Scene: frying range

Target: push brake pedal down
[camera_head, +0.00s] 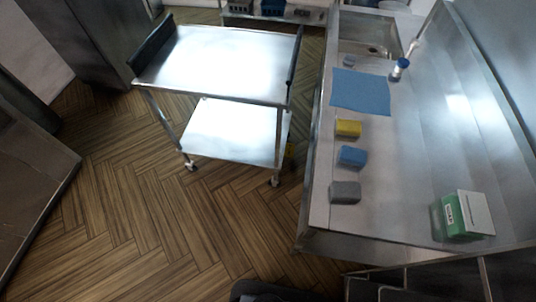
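A steel trolley (225,62) with two shelves and dark side handles stands on the wooden floor at upper centre. Its front casters show, the left caster (191,166) and the right caster (275,181). A small yellow part (290,152) shows low at the trolley's right side, close to the counter. It is partly hidden and too small to tell whether it is the brake pedal or whether it is up or down. My gripper is not in view.
A steel counter (345,215) with a sink runs along the right. On it lie a blue cloth (361,91), yellow (348,128), blue (352,156) and grey (345,191) sponges, a bottle (400,69) and a green-white box (462,215). The floor before the trolley is clear.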

